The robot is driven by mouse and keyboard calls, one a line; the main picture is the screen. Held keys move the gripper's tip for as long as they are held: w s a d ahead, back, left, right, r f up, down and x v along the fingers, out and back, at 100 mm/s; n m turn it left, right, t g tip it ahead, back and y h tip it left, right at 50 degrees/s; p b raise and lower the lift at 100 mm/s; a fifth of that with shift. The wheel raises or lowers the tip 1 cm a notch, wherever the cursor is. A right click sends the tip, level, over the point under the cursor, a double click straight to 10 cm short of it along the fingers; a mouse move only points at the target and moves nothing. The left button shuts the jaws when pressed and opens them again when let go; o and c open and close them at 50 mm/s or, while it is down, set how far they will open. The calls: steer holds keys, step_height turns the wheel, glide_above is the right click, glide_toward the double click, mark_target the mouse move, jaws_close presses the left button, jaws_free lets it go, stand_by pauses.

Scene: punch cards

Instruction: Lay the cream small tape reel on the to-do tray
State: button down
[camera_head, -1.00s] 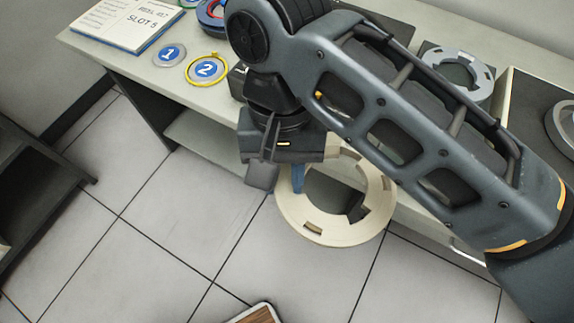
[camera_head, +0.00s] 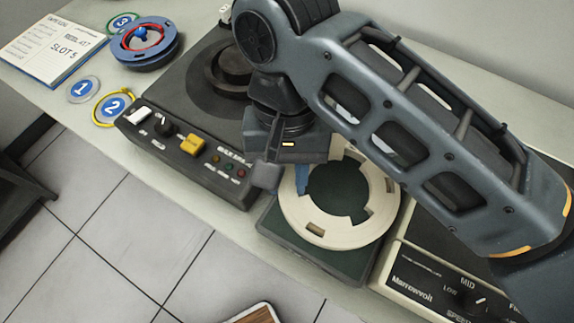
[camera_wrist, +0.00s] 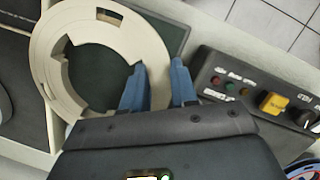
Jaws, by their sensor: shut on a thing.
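The cream small tape reel (camera_head: 355,236) is a flat ring with slots in it. It also shows in the wrist view (camera_wrist: 52,52). My gripper (camera_head: 298,180) is shut on the right side of its rim in the wrist view, with one blue finger inside the ring and one outside (camera_wrist: 158,70). The reel lies roughly level over a dark green square tray (camera_head: 295,246), which shows through the hole and around the ring. No label on this tray is visible. I cannot tell whether the reel touches it. My arm hides part of the reel's far side.
A dark machine with buttons (camera_head: 185,150) stands left of the green tray. A cream-edged control panel (camera_head: 425,280) stands to its right. A blue reel (camera_head: 145,45), an open notebook (camera_head: 50,45) and numbered rings lie at the left. Tiled floor lies in front.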

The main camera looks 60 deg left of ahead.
steer(key=shift+w+f, duration=0.15)
steer(key=shift+w, duration=0.3)
steer(key=b+x, duration=0.1)
steer(key=b, duration=0.1)
steer(key=b+x, duration=0.2)
steer(key=a+b+x, duration=0.1)
steer(key=shift+w+d+f+b, duration=0.1)
steer(key=shift+w+f+b, duration=0.15)
steer(key=shift+f+b, duration=0.15)
steer(key=shift+r+p, duration=0.1)
steer(key=shift+p, duration=1.55)
stand_by(0.3)
steer(key=shift+a+p+x, duration=0.25)
steer(key=shift+p+x, duration=0.3)
steer(key=shift+x, duration=0.7)
stand_by(2.0)
steer(key=c, duration=0.8)
jaws_free()
steer(key=shift+w, duration=0.1)
steer(key=shift+c, duration=0.3)
steer(key=shift+c, duration=1.4)
